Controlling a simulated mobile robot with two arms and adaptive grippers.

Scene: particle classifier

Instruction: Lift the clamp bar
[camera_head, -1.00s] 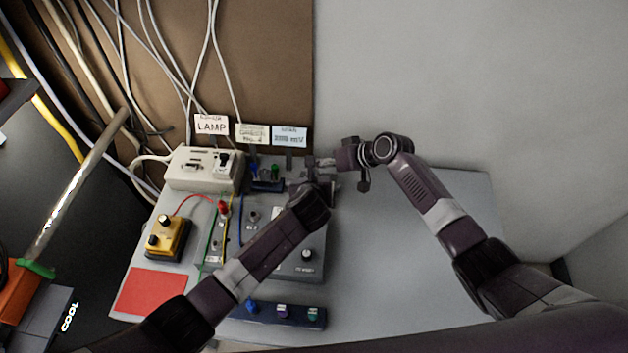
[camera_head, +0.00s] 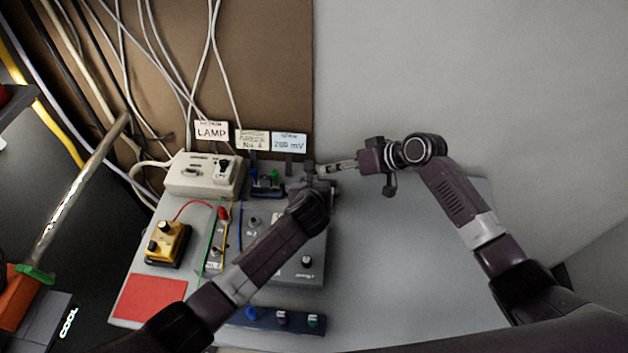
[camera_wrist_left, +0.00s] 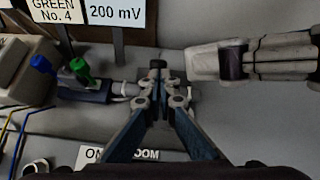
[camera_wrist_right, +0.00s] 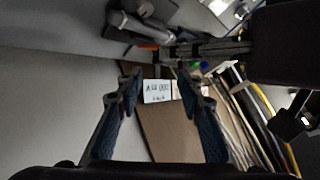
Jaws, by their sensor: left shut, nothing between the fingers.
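I cannot pick out the clamp bar with certainty. My left gripper (camera_head: 312,178) is at the right end of the instrument row, under the hanging tags. In the left wrist view its fingertips (camera_wrist_left: 161,90) meet with nothing seen between them. My right gripper (camera_head: 335,167) is to the right of the left one. In the right wrist view its fingers (camera_wrist_right: 164,82) are apart and empty.
A cream box (camera_head: 200,187), a yellow box (camera_head: 167,243), a red mat (camera_head: 150,298) and a dark knob strip (camera_head: 270,318) are on the grey table (camera_head: 400,270). Cables hang on the brown board (camera_head: 270,60). The table's right part is clear.

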